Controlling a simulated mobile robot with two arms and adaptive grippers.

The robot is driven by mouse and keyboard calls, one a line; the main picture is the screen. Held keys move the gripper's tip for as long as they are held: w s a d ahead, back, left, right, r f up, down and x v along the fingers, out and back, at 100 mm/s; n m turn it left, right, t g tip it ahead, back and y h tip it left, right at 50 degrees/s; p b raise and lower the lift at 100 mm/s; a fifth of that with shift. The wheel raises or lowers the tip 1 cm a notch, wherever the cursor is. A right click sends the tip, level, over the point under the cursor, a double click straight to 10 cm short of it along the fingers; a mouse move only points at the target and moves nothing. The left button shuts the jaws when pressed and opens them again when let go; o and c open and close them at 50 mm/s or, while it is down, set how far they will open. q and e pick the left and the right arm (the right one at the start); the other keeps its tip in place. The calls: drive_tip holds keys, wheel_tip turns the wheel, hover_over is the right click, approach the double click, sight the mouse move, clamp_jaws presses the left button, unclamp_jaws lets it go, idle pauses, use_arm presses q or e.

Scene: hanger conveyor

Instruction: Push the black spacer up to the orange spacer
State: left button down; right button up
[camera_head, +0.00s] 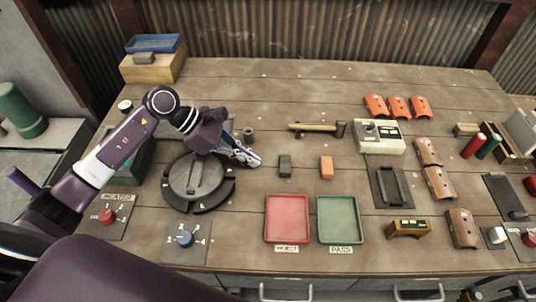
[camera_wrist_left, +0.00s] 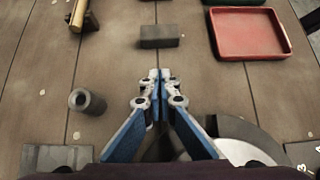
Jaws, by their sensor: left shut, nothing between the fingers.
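The black spacer (camera_head: 285,165) is a small dark block lying on the wooden table, and it also shows in the left wrist view (camera_wrist_left: 159,37). The orange spacer (camera_head: 326,167) lies to its right with a gap of bare wood between them. My left gripper (camera_head: 257,162) is shut and empty, low over the table to the left of the black spacer. In the left wrist view the closed fingertips (camera_wrist_left: 159,76) point at the black spacer and are apart from it. The orange spacer is not in the wrist view.
A red tray (camera_head: 267,222) and a green tray (camera_head: 320,222) lie in front of the spacers. A round turntable (camera_head: 192,176) is beneath my left arm. A black holder (camera_head: 379,188) lies farther right.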

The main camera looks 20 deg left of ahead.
sight(307, 168)
use_arm(q)
drive_tip(key=d+p, duration=0.1)
drive_tip(key=w+d, duration=0.1)
drive_tip(key=d, duration=0.1)
drive_tip(key=shift+d+f+p, duration=0.2)
drive_tip(key=shift+d+p, duration=0.1)
drive_tip(key=shift+p, duration=0.1)
drive_tip(key=shift+w+d+f, duration=0.1)
drive_tip(key=shift+w+d, duration=0.05)
drive_tip(key=shift+d, duration=0.3)
use_arm(e)
drive_tip(key=shift+w+a+r, duration=0.1)
drive_tip(key=shift+w+r, duration=0.05)
drive_tip(key=shift+r, duration=0.5)
drive_tip(key=shift+w+r, duration=0.15)
drive_tip(key=shift+r, duration=0.5)
